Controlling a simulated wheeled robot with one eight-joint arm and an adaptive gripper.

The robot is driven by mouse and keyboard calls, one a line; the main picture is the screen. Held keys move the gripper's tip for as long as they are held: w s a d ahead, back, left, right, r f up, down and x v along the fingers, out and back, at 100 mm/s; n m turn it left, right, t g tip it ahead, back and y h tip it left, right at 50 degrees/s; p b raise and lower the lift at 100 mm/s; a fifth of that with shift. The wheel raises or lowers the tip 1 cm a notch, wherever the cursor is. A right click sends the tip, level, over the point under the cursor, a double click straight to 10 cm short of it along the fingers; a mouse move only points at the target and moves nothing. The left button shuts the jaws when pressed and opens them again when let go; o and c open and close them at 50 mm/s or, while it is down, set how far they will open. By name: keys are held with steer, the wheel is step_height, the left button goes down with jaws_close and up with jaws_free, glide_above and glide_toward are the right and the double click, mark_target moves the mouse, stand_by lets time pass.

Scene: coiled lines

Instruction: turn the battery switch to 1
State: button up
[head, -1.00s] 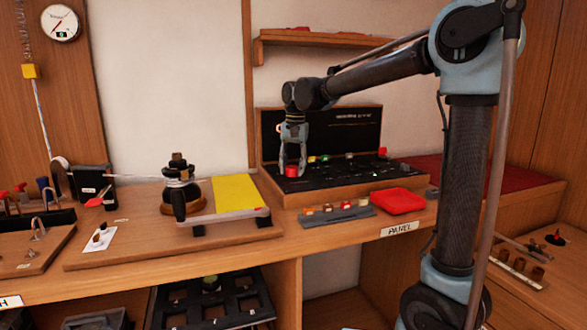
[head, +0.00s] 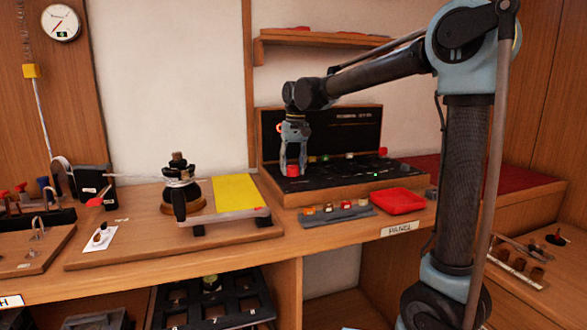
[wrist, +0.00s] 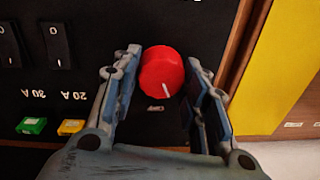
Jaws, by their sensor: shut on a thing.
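The battery switch is a round red knob (wrist: 161,72) on the black panel, with a white pointer line that runs toward the lower right in the wrist view. A small pale label sits just below it there, too small to read. In the head view the red knob (head: 292,170) shows low on the panel's left part. My gripper (wrist: 164,76) is shut on the knob, one finger on each side. In the head view my gripper (head: 292,163) reaches straight down onto it.
Black rocker switches (wrist: 55,45) and green (wrist: 32,125) and yellow (wrist: 71,127) pieces lie left of the knob in the wrist view. A red tray (head: 398,201) and a grey fuse rack (head: 337,213) stand before the panel. A winch (head: 181,185) stands to the left.

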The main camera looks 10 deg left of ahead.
mark_target(294, 166)
steer(key=n, duration=0.6)
steer(key=shift+n, duration=0.3)
stand_by(0.4)
steer(key=o, duration=1.1)
steer(key=shift+w, duration=0.1)
steer(key=shift+c, duration=0.2)
step_height(294, 166, up, 12)
steer(key=shift+w+d, duration=0.2)
steer(key=shift+w, duration=0.15)
steer(key=shift+f, duration=0.1)
